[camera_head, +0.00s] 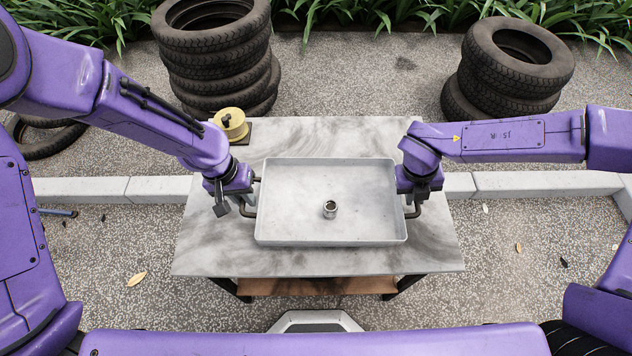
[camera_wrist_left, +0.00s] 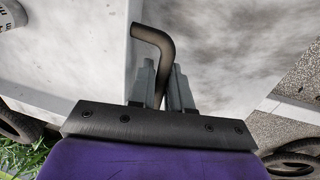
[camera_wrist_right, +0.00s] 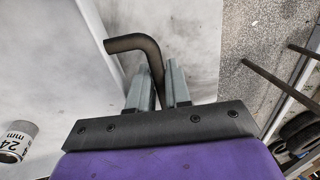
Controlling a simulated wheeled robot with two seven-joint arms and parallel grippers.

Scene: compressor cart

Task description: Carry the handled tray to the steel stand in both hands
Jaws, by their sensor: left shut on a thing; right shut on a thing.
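The grey handled tray (camera_head: 290,200) is over the marble-topped table, level as far as I can tell. My left gripper (camera_head: 246,198) is shut on the tray's left handle, a dark bent bar (camera_wrist_left: 154,45). My right gripper (camera_head: 410,197) is shut on the right handle, a like bar (camera_wrist_right: 137,45). Whether the tray touches the tabletop I cannot tell. I cannot make out a separate steel stand.
The marble table (camera_head: 210,252) has bare top around the tray. A yellow spool (camera_head: 231,123) sits at its back left corner. Tyre stacks stand behind at left (camera_head: 215,60) and right (camera_head: 505,75).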

